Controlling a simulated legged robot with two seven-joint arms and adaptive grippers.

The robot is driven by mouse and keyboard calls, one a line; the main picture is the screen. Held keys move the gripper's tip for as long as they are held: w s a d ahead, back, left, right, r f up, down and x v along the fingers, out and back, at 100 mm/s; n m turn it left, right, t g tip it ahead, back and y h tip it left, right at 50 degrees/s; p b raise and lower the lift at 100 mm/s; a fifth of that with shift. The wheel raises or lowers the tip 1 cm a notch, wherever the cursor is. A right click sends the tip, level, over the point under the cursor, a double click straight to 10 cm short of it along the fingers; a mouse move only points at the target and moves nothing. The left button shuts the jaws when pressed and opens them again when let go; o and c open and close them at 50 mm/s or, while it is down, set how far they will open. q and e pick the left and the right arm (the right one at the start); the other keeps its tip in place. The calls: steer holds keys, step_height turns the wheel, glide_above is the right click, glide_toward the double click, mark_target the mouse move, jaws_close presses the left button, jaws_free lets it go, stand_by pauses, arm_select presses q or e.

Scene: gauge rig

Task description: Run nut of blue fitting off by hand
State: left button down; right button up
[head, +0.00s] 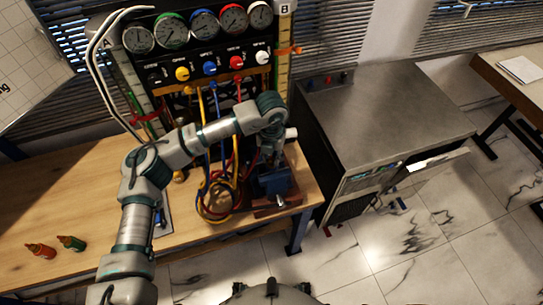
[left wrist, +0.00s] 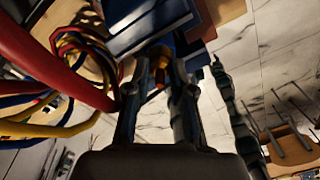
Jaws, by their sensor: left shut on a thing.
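My left gripper (head: 271,160) reaches down over the blue vise (head: 274,184) at the right end of the bench. In the left wrist view the two fingers of the left gripper (left wrist: 158,72) are closed around a small orange-brass piece (left wrist: 161,70), beside the vise's blue body (left wrist: 150,25). The piece looks like a nut or fitting end, but most of it is hidden by the fingers. I cannot make out the rest of the blue fitting. My right gripper is not in view.
Looped red, blue and yellow hoses (head: 214,200) hang from the gauge panel (head: 205,45) close left of the vise. A grey metal cabinet (head: 385,110) stands to the right.

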arm_select(q)
steer(key=c, duration=1)
jaws_free()
steer(key=shift+r, duration=0.1)
step_height(320, 180, up, 12)
steer(key=shift+w+f, duration=0.1)
steer(key=shift+f, duration=0.1)
